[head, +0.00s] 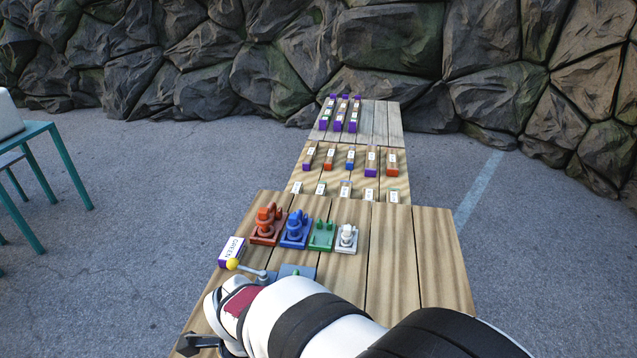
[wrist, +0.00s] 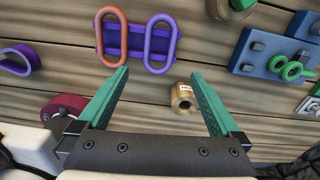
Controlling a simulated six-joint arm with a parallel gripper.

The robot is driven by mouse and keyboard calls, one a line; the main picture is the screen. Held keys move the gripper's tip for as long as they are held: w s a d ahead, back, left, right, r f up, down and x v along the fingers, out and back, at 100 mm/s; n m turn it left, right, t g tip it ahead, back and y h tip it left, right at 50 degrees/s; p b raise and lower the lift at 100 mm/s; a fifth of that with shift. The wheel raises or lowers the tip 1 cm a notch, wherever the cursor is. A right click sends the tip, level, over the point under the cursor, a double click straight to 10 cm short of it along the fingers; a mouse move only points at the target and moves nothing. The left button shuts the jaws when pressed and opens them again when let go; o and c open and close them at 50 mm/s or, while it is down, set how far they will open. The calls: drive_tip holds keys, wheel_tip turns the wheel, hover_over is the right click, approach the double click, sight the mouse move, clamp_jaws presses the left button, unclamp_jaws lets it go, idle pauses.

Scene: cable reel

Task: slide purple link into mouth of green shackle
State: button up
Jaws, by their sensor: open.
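In the wrist view a purple oval link (wrist: 149,47) stands against a dark purple rack (wrist: 133,41), beside an orange link (wrist: 102,40). My gripper (wrist: 160,75) is open, with its teal fingers apart and nothing held. The purple link's lower end shows between and just beyond the fingertips; I cannot tell how far away it is. A green shackle-like piece (wrist: 290,69) with ring ends sits by a blue block (wrist: 262,52) at the right. In the head view my arm hides the gripper and the link. A blue plate with a green part (head: 296,271) shows just beyond my arm.
A brass cylinder (wrist: 182,98) lies near the right finger. A purple loop (wrist: 17,50) and a maroon round piece (wrist: 62,104) are at the left. In the head view, red (head: 268,226), blue (head: 296,231), green (head: 321,237) and white (head: 346,239) fixtures line the table's far edge. Its right side is bare.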

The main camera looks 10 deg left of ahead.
drive_tip(key=shift+m, duration=0.3)
drive_tip(key=f, duration=0.6)
drive_tip(key=a+f, duration=0.1)
drive_tip(key=f, duration=0.2)
drive_tip(key=shift+s+f, duration=0.15)
drive_tip(key=shift+f, duration=0.2)
clamp_jaws()
wheel_tip(320, 180, up, 7)
drive_tip(key=shift+a, duration=0.1)
